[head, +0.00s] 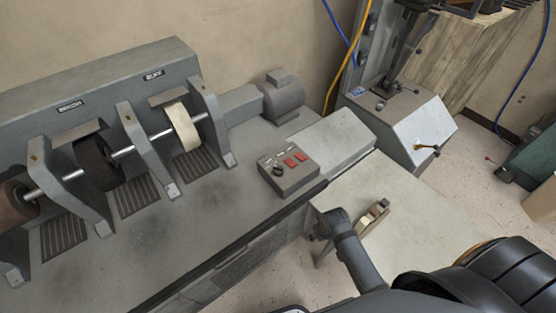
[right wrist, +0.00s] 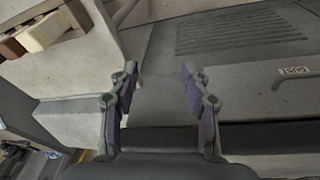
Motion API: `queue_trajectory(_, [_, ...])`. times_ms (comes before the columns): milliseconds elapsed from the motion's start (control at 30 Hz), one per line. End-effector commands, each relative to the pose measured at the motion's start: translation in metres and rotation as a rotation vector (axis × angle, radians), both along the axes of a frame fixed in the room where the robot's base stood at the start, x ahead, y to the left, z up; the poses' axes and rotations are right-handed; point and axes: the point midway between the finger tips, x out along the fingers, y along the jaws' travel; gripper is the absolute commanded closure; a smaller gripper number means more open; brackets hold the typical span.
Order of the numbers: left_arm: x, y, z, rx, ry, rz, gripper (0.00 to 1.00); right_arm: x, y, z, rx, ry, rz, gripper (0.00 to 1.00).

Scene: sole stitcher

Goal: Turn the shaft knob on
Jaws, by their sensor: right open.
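The control box (head: 288,175) sits on the front right part of the grey grinding machine. It has a black round knob (head: 278,171) at its left side and red switches (head: 295,160) to the right of it. The shaft (head: 155,137) runs through upright brackets on the machine and carries wheels. My right gripper (right wrist: 159,82) is open and empty in the right wrist view, with its two fingers apart in front of grey and pale surfaces. The knob does not show in that view. My left gripper is not in view.
A motor (head: 284,97) sits behind the control box. A grey machine (head: 405,115) stands at the back right. Blue and yellow cables hang by the wall.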

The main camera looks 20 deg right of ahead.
Motion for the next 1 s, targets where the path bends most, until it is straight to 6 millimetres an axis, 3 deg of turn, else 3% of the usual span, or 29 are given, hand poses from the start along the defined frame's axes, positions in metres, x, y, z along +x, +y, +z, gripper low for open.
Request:
queue_trajectory(33, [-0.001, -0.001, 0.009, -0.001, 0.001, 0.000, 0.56, 0.005, 0.001, 0.027, -0.001, -0.011, 0.003, 0.52])
queue_trajectory(300, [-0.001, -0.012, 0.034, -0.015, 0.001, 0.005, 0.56, 0.030, 0.010, 0.149, -0.003, -0.024, 0.017, 0.52])
queue_trajectory(567, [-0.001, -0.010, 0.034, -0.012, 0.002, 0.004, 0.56, 0.085, 0.021, 0.158, 0.012, 0.043, 0.051, 0.52])
queue_trajectory(767, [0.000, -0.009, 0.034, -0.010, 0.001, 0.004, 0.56, 0.140, 0.038, 0.167, 0.030, 0.103, 0.102, 0.52])
queue_trajectory(1000, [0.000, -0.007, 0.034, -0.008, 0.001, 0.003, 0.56, 0.210, 0.072, 0.209, 0.048, 0.192, 0.218, 0.52])
